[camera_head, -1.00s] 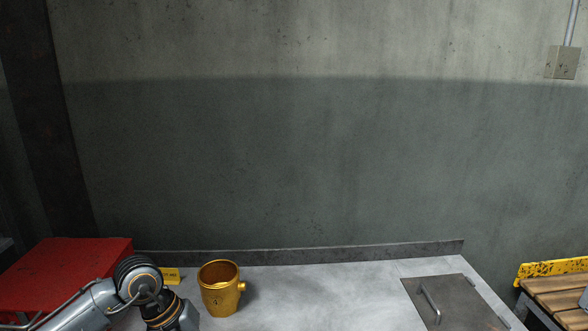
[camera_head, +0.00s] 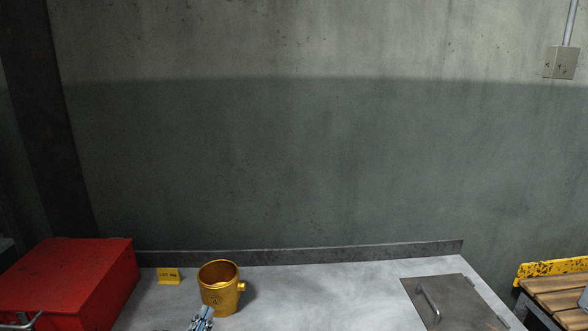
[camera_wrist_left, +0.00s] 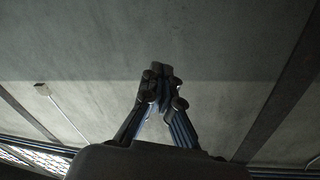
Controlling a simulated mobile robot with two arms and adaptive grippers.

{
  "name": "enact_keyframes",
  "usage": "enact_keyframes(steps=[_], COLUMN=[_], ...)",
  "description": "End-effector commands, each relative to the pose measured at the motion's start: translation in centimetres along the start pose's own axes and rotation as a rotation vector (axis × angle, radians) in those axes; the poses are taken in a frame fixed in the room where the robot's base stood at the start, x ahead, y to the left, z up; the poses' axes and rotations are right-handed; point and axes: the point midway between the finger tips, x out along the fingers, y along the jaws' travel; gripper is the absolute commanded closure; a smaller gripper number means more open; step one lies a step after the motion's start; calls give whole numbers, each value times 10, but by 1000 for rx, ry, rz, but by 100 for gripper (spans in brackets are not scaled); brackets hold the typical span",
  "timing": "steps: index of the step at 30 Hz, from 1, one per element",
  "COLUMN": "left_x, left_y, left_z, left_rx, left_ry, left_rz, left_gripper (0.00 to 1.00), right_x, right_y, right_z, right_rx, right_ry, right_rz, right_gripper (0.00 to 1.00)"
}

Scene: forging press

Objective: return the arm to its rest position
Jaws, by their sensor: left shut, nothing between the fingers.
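My left gripper (camera_head: 203,318) shows at the bottom edge of the head view, in front of the gold cup; only its finger end is in the picture. In the left wrist view its fingers (camera_wrist_left: 160,70) meet at their tips, shut with nothing between them, and the wall is behind them. The rest of my left arm is out of the head view. My right gripper is not in view.
A gold cup (camera_head: 219,283) with a side knob stands on the grey table (camera_head: 330,295). A red box (camera_head: 80,275), a yellow tag (camera_head: 168,276) and a metal hatch with a handle (camera_head: 455,302) are around it. A wooden slatted surface (camera_head: 555,298) is at right.

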Motion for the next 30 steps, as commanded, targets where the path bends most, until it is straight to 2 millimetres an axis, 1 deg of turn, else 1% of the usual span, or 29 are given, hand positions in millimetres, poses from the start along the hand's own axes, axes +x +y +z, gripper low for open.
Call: enact_keyframes(steps=[1,2,3,5,6,8,9,11,12,15,20,21,24,26,29,30], left_x=[-16,-27,-44,-71,-89,-115,-132,-155,-170,-205,-259,-267,-258,-255,-252,-252], left_y=[0,1,3,10,15,23,29,36,42,53,70,74,85,91,104,109], left_z=[36,56,82,114,132,152,163,175,182,194,202,206,234,249,276,289], left_rx=[-51,-75,-103,-138,-158,-182,-196,-211,-222,-243,-274,-277,-272,-271,-270,-269], left_ry=[-153,-244,-361,-522,-617,-739,-812,-904,-963,-1089,-1265,-1295,-1298,-1304,-1315,-1319], left_rz=[-11,-12,-8,11,28,58,81,112,136,194,294,314,312,314,318,320], left_gripper=[100,100,100,100,100,100,100,100,100,100,100,100,100,100,100,100], right_x=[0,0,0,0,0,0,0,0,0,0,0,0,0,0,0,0], right_y=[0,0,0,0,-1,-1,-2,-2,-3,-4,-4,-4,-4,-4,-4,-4], right_z=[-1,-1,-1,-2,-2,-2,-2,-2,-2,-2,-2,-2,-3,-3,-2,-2], right_rx=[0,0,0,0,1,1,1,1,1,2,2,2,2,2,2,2], right_ry=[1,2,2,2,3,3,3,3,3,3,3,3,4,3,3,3], right_rz=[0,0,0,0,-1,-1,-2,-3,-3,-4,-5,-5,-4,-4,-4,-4], right_gripper=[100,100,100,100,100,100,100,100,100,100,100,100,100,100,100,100])
